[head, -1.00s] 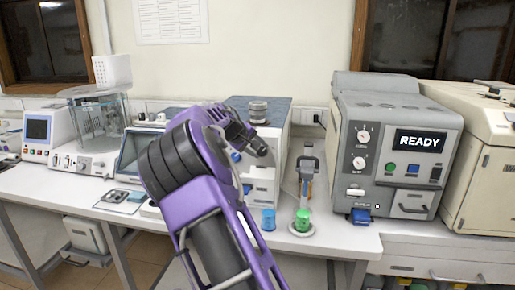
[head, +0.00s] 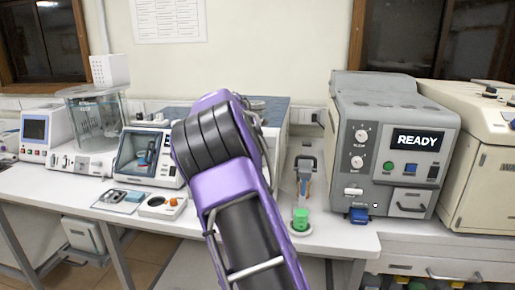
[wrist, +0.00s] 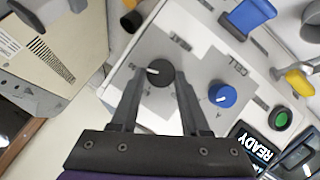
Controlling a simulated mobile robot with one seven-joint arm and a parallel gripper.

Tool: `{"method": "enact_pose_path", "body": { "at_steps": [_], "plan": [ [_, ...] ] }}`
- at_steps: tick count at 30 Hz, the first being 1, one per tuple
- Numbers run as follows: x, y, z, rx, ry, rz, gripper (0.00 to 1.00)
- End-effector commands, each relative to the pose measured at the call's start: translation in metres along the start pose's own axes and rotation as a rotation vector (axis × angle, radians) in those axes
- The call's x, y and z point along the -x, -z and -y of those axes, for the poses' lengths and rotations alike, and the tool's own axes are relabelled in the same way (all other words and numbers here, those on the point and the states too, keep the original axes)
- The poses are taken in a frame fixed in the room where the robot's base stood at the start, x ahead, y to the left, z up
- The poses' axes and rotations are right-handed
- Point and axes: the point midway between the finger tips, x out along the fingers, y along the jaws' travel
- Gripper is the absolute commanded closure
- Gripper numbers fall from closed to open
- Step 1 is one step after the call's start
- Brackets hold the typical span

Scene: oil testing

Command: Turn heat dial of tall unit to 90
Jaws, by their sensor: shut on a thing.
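The tall unit (head: 281,150) is the pale cabinet left of the grey READY machine, largely hidden behind my arm in the head view. In the wrist view its pale panel carries a round black dial (wrist: 160,75) with a white pointer mark aimed left in the picture. My gripper (wrist: 158,86) is shut on this black dial, one finger on each side. A blue knob (wrist: 222,95) sits on the same panel, to the right of the dial and apart from my fingers. The scale numbers around the dial are too small to read. The head view hides my gripper.
The grey READY machine (head: 398,172) stands to the right. A green-filled vessel on a stand (head: 301,219) is on the bench just right of my arm. Bare bench shows at the right front.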

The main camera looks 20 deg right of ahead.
Motion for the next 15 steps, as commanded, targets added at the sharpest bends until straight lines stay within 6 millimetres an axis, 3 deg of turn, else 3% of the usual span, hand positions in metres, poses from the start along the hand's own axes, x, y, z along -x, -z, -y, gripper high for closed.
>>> {"method": "enact_pose_path", "body": {
  "at_steps": [7,8,12,15],
  "plan": [
    [-0.0003,-0.0001,0.0005,-0.001,0.001,0.0,1.0],
    [-0.0003,-0.0001,0.0005,-0.001,0.001,0.0,0.49],
    [-0.0002,-0.0001,0.0004,-0.001,0.001,0.0,0.24],
    [-0.0002,-0.0001,0.0003,-0.001,0.001,0.0,0.24]
  ]
}}
